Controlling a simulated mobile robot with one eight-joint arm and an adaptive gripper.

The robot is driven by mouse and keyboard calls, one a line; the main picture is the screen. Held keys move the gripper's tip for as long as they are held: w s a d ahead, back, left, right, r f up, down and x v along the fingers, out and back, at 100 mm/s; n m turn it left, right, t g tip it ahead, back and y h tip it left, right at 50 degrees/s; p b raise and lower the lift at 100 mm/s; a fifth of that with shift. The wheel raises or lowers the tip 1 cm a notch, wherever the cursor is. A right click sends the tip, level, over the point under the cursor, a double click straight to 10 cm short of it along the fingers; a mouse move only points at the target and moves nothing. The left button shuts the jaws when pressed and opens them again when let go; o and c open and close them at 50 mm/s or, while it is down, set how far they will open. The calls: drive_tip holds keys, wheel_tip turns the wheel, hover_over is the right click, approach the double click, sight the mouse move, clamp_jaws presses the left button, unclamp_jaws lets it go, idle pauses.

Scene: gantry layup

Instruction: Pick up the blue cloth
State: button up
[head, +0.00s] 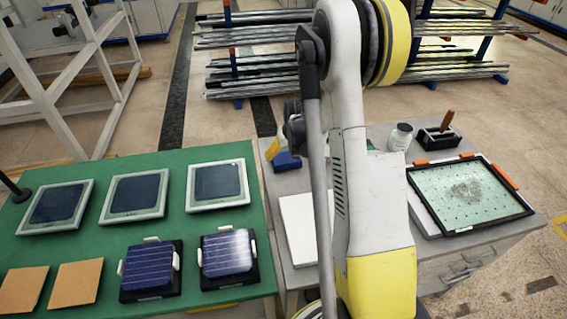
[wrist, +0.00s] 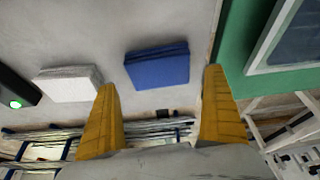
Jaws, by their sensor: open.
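The blue cloth (wrist: 157,66) is folded into a flat pad on the grey bench top, upper middle of the wrist view. In the head view the blue cloth (head: 287,162) lies near the back left of the bench, partly hidden by my arm. My gripper (wrist: 160,80) shows two yellow fingers, spread apart and empty. In the wrist view the cloth appears just beyond and between the fingertips, with nothing held. The exact gap between fingers and cloth cannot be told. In the head view my arm hides most of the gripper.
A folded white cloth (wrist: 66,84) lies beside the blue one. The green table (head: 150,233) with framed panels stands left of the bench. A white pad (head: 299,228), a white jar (head: 400,137), a brush holder (head: 437,139) and a black-framed tray (head: 411,186) are on the bench.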

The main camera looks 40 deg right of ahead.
sight(286, 158)
drive_tip(key=b+x, duration=0.2)
drive_tip(key=x, duration=0.3)
drive_tip(key=shift+w+d, duration=0.1)
drive_tip(key=shift+w, duration=0.15)
drive_tip(key=c, duration=0.8)
drive_tip(key=shift+c, duration=0.2)
